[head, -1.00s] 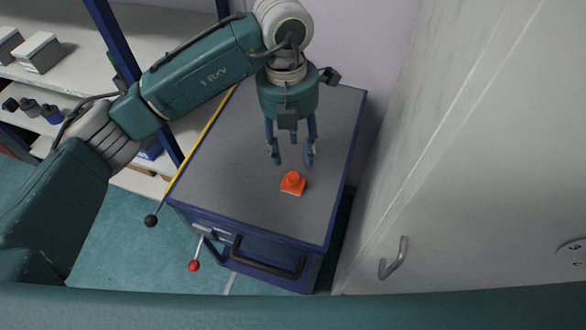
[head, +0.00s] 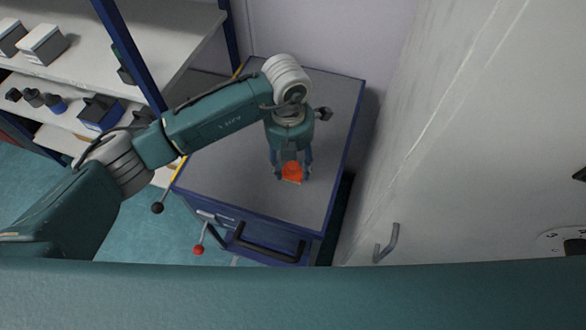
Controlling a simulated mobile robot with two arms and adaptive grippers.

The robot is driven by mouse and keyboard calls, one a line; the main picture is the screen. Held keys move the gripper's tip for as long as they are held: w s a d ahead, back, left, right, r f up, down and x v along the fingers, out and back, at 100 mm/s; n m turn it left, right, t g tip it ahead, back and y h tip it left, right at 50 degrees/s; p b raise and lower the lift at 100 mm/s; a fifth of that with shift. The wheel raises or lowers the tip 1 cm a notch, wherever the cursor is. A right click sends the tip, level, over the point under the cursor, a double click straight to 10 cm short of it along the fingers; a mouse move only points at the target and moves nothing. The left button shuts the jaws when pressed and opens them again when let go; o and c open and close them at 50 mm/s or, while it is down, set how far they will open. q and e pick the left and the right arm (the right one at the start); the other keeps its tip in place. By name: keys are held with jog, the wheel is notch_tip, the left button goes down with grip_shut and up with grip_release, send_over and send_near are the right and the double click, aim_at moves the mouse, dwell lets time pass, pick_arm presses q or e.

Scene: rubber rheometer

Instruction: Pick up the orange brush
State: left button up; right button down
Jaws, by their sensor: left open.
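The orange brush (head: 292,172) is on the grey top of the blue cabinet (head: 225,180), towards its front. My left gripper (head: 293,175) points down at the brush, with its open fingers on either side of it. The gripper body hides part of the brush. I cannot tell whether the fingers touch it. My right gripper is not in view.
The cabinet top around the brush is clear. A black handle (head: 262,250) and a red-knobbed lever (head: 199,250) are at the cabinet's front. A pale wall-like panel with a metal handle (head: 388,243) stands to the right. Shelves (head: 150,70) with boxes stand at left.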

aim_at(292, 164)
pick_arm(q)
grip_shut()
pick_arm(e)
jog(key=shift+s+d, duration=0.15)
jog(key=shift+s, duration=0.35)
pick_arm(q)
jog(key=shift+r, duration=0.1)
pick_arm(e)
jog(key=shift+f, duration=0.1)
